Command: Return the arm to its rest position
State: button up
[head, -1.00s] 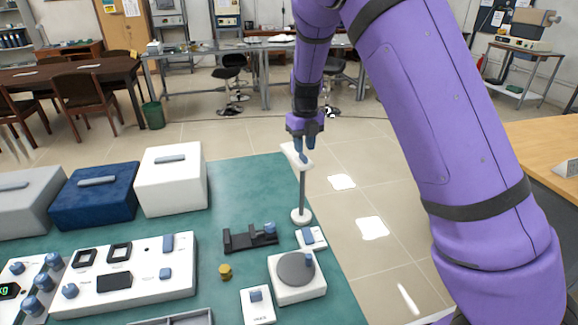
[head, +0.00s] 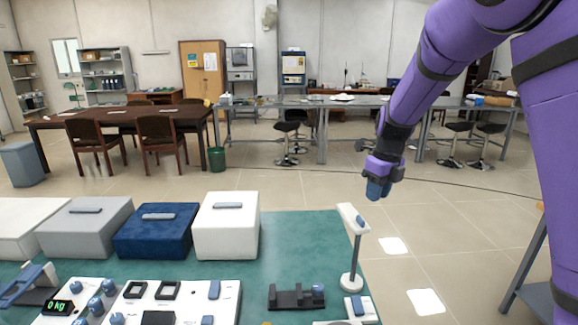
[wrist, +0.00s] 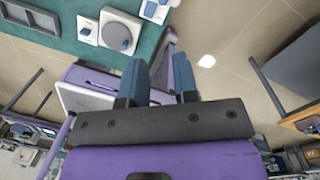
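My purple arm (head: 440,60) reaches down from the upper right in the head view. My gripper (head: 377,190) hangs in the air beyond the right side of the green table (head: 290,240), above and to the right of a white lamp-like stand (head: 356,255). In the wrist view, the gripper's two blue fingers (wrist: 159,75) are apart, and I see nothing held between them. The stand is upright at the table's right part, apart from the gripper.
White (head: 226,225), dark blue (head: 155,240) and grey (head: 85,235) boxes line the table's back. A white control panel (head: 225,300) and a dark rack (head: 297,297) are in front. A wooden-topped table (wrist: 300,112) shows in the wrist view. The floor beyond is open.

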jog(key=s+d+r+n+t+y, duration=0.1)
jog(key=s+d+r+n, duration=0.1)
jog(key=s+r+n, duration=0.5)
jog(key=s+d+r+n+t, duration=0.1)
jog(key=s+d+r+n, duration=0.1)
jog(key=s+r+n, duration=0.55)
jog(key=s+d+n+t+h, duration=0.1)
jog(key=s+n+t+h, duration=0.1)
jog(key=s+n, duration=1.3)
jog(key=shift+s+t, duration=0.4)
jog(key=shift+s, duration=1.7)
